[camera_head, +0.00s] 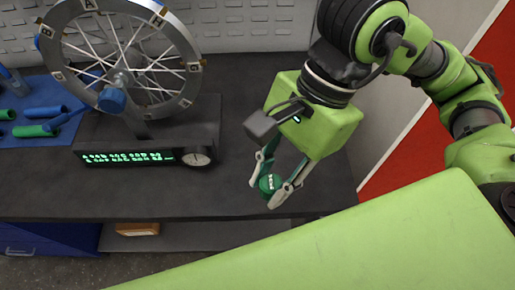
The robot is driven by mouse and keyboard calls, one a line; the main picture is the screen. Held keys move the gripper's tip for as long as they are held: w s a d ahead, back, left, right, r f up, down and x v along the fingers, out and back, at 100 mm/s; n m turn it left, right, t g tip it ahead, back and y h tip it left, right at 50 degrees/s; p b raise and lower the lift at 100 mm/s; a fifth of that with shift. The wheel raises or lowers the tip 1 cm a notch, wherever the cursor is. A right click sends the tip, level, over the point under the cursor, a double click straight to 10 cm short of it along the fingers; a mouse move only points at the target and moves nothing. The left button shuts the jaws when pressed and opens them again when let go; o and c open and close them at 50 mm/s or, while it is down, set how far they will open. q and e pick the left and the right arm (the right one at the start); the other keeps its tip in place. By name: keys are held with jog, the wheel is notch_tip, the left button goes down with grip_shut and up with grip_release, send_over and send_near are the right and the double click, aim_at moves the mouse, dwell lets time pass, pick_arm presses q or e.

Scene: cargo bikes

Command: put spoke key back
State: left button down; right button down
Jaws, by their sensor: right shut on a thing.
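A small round green spoke key (268,184) with pale markings is held between the fingers of my right gripper (270,187). The gripper points down, near the front right edge of the dark bench (235,195). I cannot tell the key's exact height above the bench. A blue tool mat (30,95) lies on the bench at the far left, with blue and green tools on it. My left gripper does not show.
A spoked wheel (120,60) stands in a truing stand with a lit green display (125,157) and a small dial (198,159). A grey pegboard (245,22) is behind. The bench between stand and gripper is clear. An orange-brown box (137,229) sits on the lower shelf.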

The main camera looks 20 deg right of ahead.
jog(key=shift+r+p, duration=0.1)
jog(key=shift+p, duration=0.2)
jog(key=w+p, duration=0.1)
jog(key=p, duration=0.4)
jog(key=shift+w+d, duration=0.15)
jog(key=shift+w, duration=0.15)
jog(key=w+f+p, duration=0.1)
jog(key=w+f, duration=0.2)
jog(key=w+d+f+p, duration=0.1)
jog(key=w+f, duration=0.2)
jog(key=w, duration=0.1)
jog(key=w+f+p, duration=0.2)
jog(key=w+f, duration=0.1)
jog(key=w, duration=0.1)
jog(key=shift+w+d, duration=0.1)
jog(key=shift+d, duration=0.3)
jog(key=shift+w+f, duration=0.15)
jog(key=shift+f, duration=0.05)
jog(key=f, duration=0.1)
jog(key=p, duration=0.1)
jog(key=f+p, duration=0.1)
jog(key=shift+w+f, duration=0.25)
jog(key=shift+f, duration=0.85)
jog(key=c, duration=1.7)
grip_release()
jog(key=shift+r, duration=0.1)
